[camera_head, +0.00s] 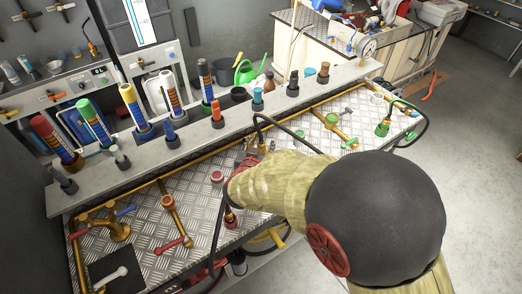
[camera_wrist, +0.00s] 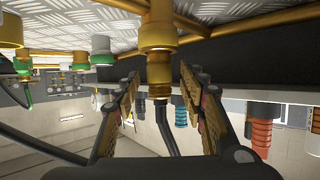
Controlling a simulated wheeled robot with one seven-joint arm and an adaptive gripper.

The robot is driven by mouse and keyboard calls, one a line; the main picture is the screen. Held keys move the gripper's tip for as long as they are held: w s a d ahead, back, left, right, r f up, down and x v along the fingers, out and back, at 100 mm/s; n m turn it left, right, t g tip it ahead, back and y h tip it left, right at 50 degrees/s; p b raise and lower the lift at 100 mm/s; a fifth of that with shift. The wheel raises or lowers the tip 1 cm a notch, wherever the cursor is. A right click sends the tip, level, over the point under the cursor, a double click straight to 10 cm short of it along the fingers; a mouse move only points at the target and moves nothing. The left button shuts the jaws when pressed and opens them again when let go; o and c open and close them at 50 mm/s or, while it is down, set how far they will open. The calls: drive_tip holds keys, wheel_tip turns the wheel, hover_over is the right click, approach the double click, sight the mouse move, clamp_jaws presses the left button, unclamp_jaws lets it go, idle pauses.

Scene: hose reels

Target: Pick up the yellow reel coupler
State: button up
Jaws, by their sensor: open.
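The yellow reel coupler (camera_wrist: 158,36) shows in the wrist view at top centre, against the chequered metal plate, which appears at the top of this tilted-over picture. A brass threaded end and a black hose run down from it between my fingers. My gripper (camera_wrist: 160,82) is open, with one finger on each side of the brass end and hose. Gaps show on both sides, and no clear contact is visible. In the head view my beige arm with its black round joint covers much of the bench's front, and my fingers are largely hidden there.
A raised grey shelf (camera_head: 190,138) behind the plate holds several coloured cylinders and fittings. A green-topped coupler (camera_head: 382,128) with a black hose stands at the right. Brass pipes and red-handled valves (camera_head: 172,245) occupy the left. Other couplers (camera_wrist: 102,50) flank my gripper. Open floor lies right.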

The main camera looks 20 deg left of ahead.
drive_tip(key=shift+r, duration=0.1)
drive_tip(key=shift+c, duration=0.2)
clamp_jaws()
idle(0.4)
